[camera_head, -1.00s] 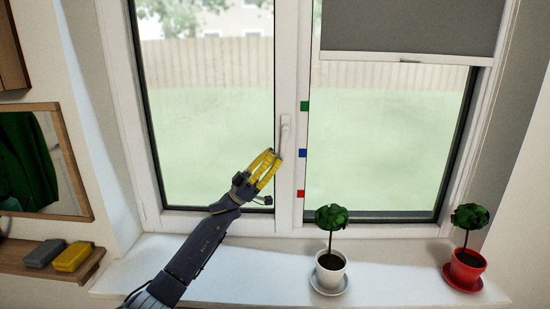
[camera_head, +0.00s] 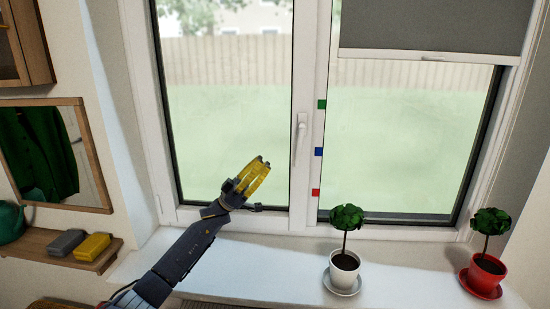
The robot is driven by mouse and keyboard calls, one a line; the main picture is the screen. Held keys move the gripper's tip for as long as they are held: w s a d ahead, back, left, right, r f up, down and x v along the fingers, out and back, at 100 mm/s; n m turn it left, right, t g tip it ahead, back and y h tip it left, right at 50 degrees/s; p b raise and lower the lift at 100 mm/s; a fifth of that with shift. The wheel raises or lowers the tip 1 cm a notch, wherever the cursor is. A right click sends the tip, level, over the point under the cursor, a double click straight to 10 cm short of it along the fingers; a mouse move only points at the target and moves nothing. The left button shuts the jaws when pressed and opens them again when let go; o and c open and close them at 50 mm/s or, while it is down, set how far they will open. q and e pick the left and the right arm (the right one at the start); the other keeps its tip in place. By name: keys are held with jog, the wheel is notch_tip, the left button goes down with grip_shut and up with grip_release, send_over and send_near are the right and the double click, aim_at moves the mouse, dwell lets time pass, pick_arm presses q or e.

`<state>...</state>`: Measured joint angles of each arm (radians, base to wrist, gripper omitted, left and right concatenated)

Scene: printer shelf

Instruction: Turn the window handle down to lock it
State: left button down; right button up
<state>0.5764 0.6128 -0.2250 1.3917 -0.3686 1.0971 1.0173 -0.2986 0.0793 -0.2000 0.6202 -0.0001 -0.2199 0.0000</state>
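The white window handle (camera_head: 300,140) sits on the middle frame post of the window. Its lever hangs down from its pivot, leaning very slightly left at the lower end. My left gripper (camera_head: 263,162), with yellow fingers, is to the left of the handle and a little below its middle, in front of the left pane. A gap shows between the fingertips and the handle, and nothing shows held. The fingers are seen nearly edge-on, so their opening is unclear. My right gripper is out of view.
Green (camera_head: 322,104), blue (camera_head: 319,152) and red (camera_head: 316,192) markers run down the frame right of the handle. Potted plants in a white pot (camera_head: 345,271) and a red pot (camera_head: 486,274) stand on the sill (camera_head: 260,262). A shelf (camera_head: 50,245) with sponges is left.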

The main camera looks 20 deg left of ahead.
pick_arm(q)
jog(key=shift+a+r+v, duration=0.1)
jog(key=shift+v, duration=1.1)
jog(key=shift+a+r+v, duration=0.1)
jog(key=shift+v, duration=1.1)
jog(key=shift+s, duration=0.1)
